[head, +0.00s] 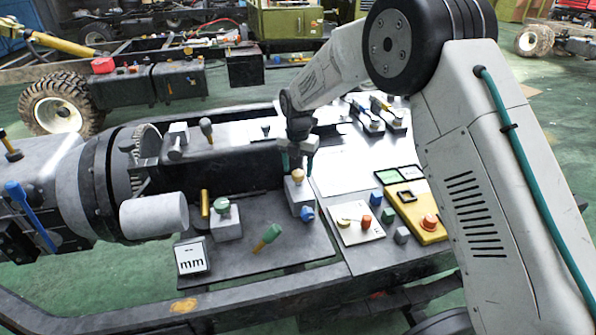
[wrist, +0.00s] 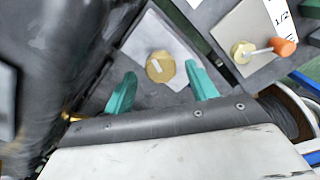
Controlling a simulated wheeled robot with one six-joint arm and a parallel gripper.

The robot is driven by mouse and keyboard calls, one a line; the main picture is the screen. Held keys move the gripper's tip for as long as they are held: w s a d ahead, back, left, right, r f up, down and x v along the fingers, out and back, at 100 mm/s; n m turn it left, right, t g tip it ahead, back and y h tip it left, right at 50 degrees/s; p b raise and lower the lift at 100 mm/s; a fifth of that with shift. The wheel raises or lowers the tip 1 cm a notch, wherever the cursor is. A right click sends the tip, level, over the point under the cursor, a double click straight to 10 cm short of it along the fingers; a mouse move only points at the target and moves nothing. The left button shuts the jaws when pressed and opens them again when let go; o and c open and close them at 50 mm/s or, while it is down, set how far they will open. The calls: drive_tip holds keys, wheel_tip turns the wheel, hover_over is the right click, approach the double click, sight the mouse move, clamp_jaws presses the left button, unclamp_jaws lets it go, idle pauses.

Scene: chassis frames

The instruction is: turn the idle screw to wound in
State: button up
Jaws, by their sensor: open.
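A round brass screw head with a pale mark across its face, which looks like the idle screw (wrist: 155,69), sits on a light grey block (wrist: 160,37). In the head view the screw (head: 298,175) tops a pale block (head: 299,196) near the middle of the bench. My gripper (head: 297,163) points down just above it. In the wrist view my gripper (wrist: 160,72) is open, with one teal finger on each side of the screw head and a visible gap on both sides. Whether the fingertips are level with the head I cannot tell.
A blue knob (head: 307,213) is low on the same block. To the right is a plate (head: 349,238) with a brass pivot and orange-ended lever (wrist: 284,46). A green-capped block (head: 226,228) and a green-handled tool (head: 266,238) are to the left. A dark housing (head: 225,163) stands behind.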

drive_tip(key=shift+f, duration=0.95)
drive_tip(key=c, duration=1)
drive_tip(key=shift+m, duration=0.4)
